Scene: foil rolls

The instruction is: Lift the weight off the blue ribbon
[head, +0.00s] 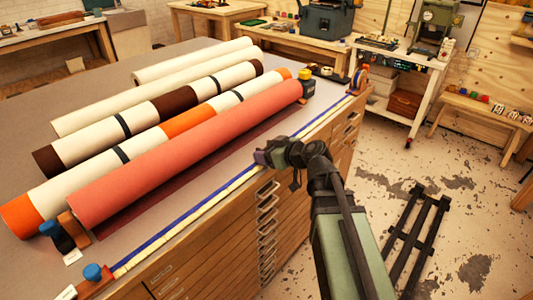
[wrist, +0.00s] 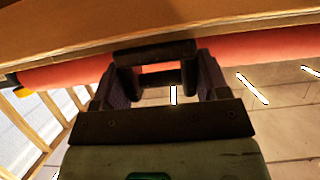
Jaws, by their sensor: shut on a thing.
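The blue ribbon (head: 200,213) runs lengthwise along the front edge of the table, beside a pale strip. My gripper (head: 268,156) is over the table's front edge, about midway along the ribbon. It is shut on a dark weight, of which a dark bar (wrist: 155,52) shows between the fingers in the wrist view. My gripper (wrist: 160,82) also shows there, its two fingers on either side of the bar. The gripper hides much of the weight in the head view. I cannot tell whether the weight touches the ribbon.
A red roll (head: 190,150) lies just behind the ribbon, with several paler rolls behind it. A blue-knobbed piece (head: 93,273) stands at the ribbon's near left end. An orange and blue piece (head: 360,80) is at its far end. Wooden drawers (head: 235,255) lie below the edge.

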